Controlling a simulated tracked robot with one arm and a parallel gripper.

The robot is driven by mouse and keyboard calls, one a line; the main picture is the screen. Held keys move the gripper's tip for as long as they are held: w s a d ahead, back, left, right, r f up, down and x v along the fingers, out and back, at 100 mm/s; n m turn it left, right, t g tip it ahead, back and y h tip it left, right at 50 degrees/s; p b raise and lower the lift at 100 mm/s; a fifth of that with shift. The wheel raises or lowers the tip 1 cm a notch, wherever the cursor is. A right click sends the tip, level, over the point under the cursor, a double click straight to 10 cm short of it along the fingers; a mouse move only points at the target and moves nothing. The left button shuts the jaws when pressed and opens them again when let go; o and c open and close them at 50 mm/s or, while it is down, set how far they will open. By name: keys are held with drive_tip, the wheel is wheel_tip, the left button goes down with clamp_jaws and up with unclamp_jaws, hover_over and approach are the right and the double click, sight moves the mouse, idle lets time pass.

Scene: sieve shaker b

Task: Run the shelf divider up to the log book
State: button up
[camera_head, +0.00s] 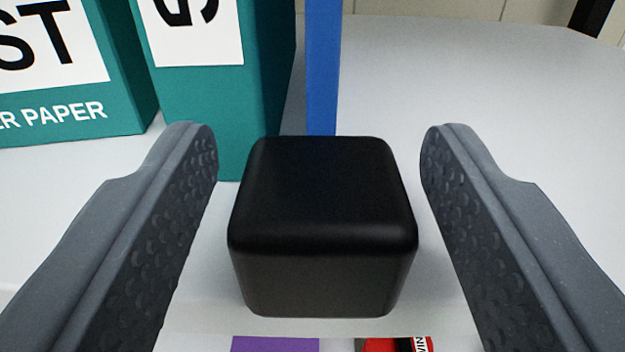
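A black block with rounded edges (322,225) stands in the middle of the view. A narrow upright blue panel (323,70) rises directly behind it. Together they look like the shelf divider and its grip, though the join between them is hidden. My gripper (320,150) is open, with one finger on each side of the black block and a visible gap on both sides. I cannot make out a log book for certain in this view.
Two teal boxes with white labels, one partly reading "PAPER" (60,110) and one closer to the panel (215,115), stand at left. The light shelf surface (480,85) at right is clear. Purple (275,344) and red (380,345) items show at the bottom edge.

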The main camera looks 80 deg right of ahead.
drive_tip(key=v, duration=1.3)
drive_tip(key=shift+a, duration=0.4)
